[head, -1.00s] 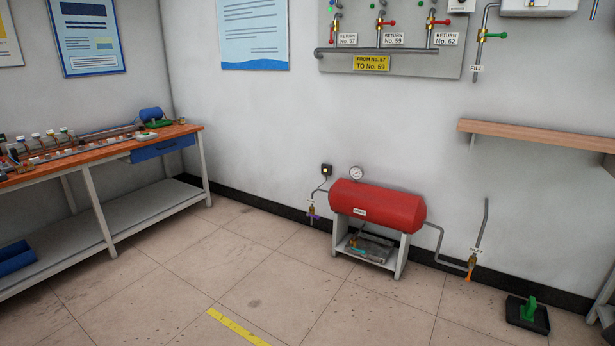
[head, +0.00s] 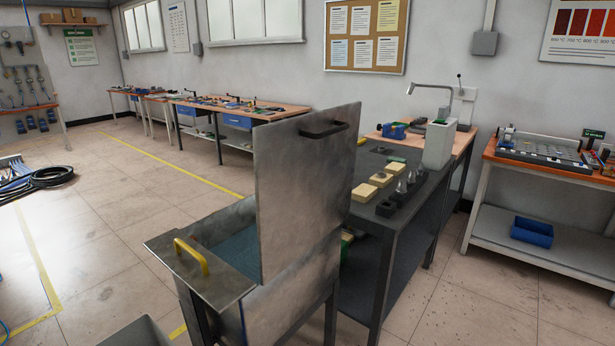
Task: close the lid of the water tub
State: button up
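The water tub (head: 290,303) is a grey metal box on dark legs in the middle of the head view. Its lid (head: 305,190) is a grey metal plate that stands upright along the tub's right side, so the tub is open. A dark handle (head: 324,130) sits near the lid's top edge. Bluish water (head: 238,250) shows inside, partly hidden by the lid. A yellow handle (head: 191,256) stands on a flat metal plate (head: 215,282) at the tub's near left end. My gripper is not in view.
A dark workbench (head: 405,215) with yellow blocks and small parts stands close to the right of the tub. A grey container edge (head: 140,332) shows at the bottom. Black hoses (head: 52,178) lie at the far left. Open floor (head: 105,240) lies left of the tub.

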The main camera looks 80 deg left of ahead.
aim_at(304, 164)
jog(key=u, duration=2)
jog(key=k, duration=0.55)
jog(key=z, duration=1)
jog(key=k, duration=0.75)
jog(key=z, duration=0.4)
jog(key=i, duration=1.2)
jog(key=u, duration=1.5)
jog(key=i, duration=0.9)
jog(key=u, duration=1.05)
